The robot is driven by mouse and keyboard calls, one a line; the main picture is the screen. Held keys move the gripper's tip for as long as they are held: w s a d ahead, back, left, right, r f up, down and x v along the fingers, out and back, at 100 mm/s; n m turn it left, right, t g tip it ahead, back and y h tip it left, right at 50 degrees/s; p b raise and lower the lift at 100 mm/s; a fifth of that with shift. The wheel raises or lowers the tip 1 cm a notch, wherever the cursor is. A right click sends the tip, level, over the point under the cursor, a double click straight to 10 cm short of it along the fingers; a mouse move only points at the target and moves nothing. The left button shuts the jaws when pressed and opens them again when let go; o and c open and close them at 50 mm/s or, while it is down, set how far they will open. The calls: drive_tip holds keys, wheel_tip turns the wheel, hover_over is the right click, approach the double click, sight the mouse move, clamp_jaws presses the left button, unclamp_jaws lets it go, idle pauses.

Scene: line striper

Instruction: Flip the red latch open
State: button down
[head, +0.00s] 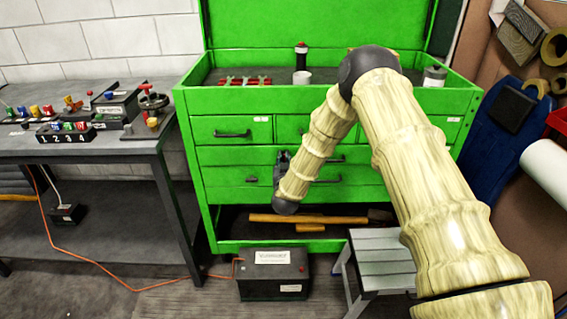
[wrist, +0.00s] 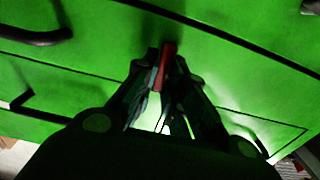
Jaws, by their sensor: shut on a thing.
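The red latch (wrist: 167,62) shows in the wrist view as a narrow red piece against the green cabinet front. My gripper (wrist: 163,78) has its two fingers closed in on it, one on each side, and they hide its lower part. In the head view my gripper (head: 282,163) is a dark shape at the drawer fronts of the green tool cabinet (head: 222,155). The latch cannot be made out there, as my arm and gripper cover that area.
Dark drawer handles (head: 232,134) stick out nearby. Below is an open shelf with a wooden-handled hammer (head: 315,219). A black box (head: 272,275) and a grey step stool (head: 380,250) stand in front. A workbench (head: 90,148) with coloured switches is at left.

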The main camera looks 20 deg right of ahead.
idle(0.3)
drive_tip(key=c, duration=1.5)
unclamp_jaws()
drive_tip(key=v, duration=1.2)
